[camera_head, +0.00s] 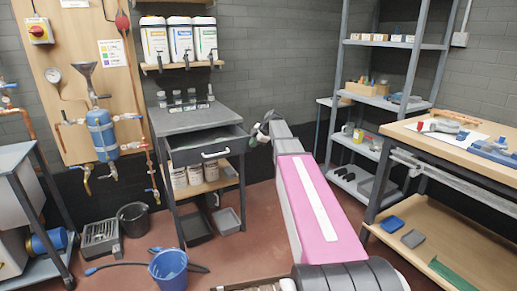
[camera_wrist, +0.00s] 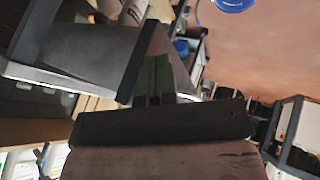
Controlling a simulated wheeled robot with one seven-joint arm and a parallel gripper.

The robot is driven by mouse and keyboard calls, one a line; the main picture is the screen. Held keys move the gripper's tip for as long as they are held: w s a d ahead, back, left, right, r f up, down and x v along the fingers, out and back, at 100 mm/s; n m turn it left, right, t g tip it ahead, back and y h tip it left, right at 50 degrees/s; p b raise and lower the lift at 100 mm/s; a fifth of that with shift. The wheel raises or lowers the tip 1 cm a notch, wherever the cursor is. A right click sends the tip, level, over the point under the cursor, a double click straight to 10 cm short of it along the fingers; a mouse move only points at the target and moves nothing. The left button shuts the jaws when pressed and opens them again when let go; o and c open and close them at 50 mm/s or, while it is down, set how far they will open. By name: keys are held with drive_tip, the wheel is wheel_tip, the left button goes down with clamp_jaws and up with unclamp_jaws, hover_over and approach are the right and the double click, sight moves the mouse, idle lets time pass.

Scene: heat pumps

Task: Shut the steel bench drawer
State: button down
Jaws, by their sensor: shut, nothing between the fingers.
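The steel bench (camera_head: 190,119) stands left of centre in the head view, with a dark grey top. Its drawer (camera_head: 187,158) is pulled partly out, and a strip of the inside shows behind the front. A pale bar handle (camera_head: 215,154) is on the front. My gripper (camera_head: 262,127) is just right of the drawer's right end, about level with it. In the wrist view, the closed, empty fingers (camera_wrist: 155,70) point at a dark panel beside a grey surface, seemingly the drawer. I cannot tell whether they touch it.
Jars (camera_head: 190,97) stand on the bench top, and tubs (camera_head: 195,174) on the shelf below. A blue bucket (camera_head: 168,270) and hose are on the floor in front. A grey shelf rack (camera_head: 409,95) and wooden workbench (camera_head: 480,163) stand right.

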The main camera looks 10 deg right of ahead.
sight(241, 132)
drive_tip(key=w+a, duration=0.1)
drive_tip(key=w, duration=0.4)
drive_tip(key=w+a, duration=0.2)
drive_tip(key=w, duration=0.3)
drive_tip(key=w+a, duration=0.1)
drive_tip(key=w, duration=0.4)
drive_tip(key=shift+w+a, duration=0.15)
drive_tip(key=shift+a, duration=0.05)
